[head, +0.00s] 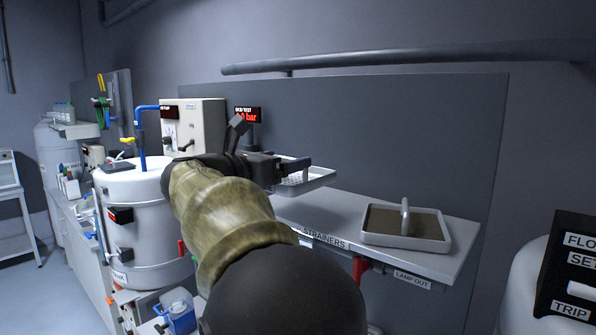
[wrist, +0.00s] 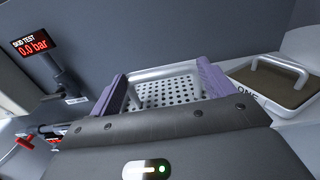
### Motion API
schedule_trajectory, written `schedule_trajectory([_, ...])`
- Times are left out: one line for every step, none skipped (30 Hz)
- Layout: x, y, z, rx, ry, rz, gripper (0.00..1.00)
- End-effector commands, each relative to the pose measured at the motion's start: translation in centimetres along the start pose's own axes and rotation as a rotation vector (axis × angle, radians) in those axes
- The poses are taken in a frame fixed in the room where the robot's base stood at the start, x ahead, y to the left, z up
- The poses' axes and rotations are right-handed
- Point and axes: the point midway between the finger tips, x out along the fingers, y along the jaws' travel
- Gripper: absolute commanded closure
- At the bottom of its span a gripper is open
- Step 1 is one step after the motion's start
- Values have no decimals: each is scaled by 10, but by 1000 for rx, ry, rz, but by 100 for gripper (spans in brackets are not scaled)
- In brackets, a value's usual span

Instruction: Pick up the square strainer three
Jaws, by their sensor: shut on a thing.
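A light grey perforated strainer (wrist: 170,92) with a raised rim and round holes shows between my gripper's two purple fingers in the wrist view. My gripper (wrist: 162,85) is shut on this perforated strainer; the exact contact is hard to see. In the head view my gripper (head: 297,164) is over the shelf's left part, and the perforated strainer (head: 318,180) shows partly behind it. No number is readable on it. I cannot tell whether it touches the shelf. A second strainer (head: 408,240) with a brown mesh and upright handle lies right; its wrist-view label (wrist: 246,105) reads ONE.
The grey shelf (head: 462,246) is labelled STRAINERS and has red clamps below. A white tank (head: 145,220) with a blue pipe and a control box (head: 207,118) stand left. A red display (head: 247,114) is behind. A black panel (head: 575,265) is at far right.

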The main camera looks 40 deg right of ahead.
Motion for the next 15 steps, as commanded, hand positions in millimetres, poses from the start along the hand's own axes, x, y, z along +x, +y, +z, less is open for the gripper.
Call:
schedule_trajectory([-15, 0, -4, 4, -1, 6, 50])
schedule_trajectory([-23, 0, -4, 4, -1, 6, 50])
schedule_trajectory([-34, 1, -4, 4, -1, 6, 50])
schedule_trajectory([-43, 0, -4, 4, -1, 5, 50])
schedule_trajectory([-51, 0, -4, 4, -1, 4, 50])
schedule_trajectory([-62, 0, -4, 4, -2, 4, 50])
schedule_trajectory([-70, 0, -3, 4, -2, 4, 50])
schedule_trajectory([-78, 0, -3, 3, -1, 4, 50])
schedule_trajectory([-87, 0, -3, 3, -2, 4, 50])
schedule_trajectory([-94, 0, -2, 3, -2, 2, 50])
schedule_trajectory([-100, 0, -2, 3, -1, 3, 50])
schedule_trajectory([-107, 0, -2, 2, -1, 2, 50])
schedule_trajectory([-111, 0, -2, 1, -2, 1, 50])
schedule_trajectory([-115, 0, -1, 1, -2, 0, 50])
schedule_trajectory([-119, 0, -1, 1, -2, 0, 50])
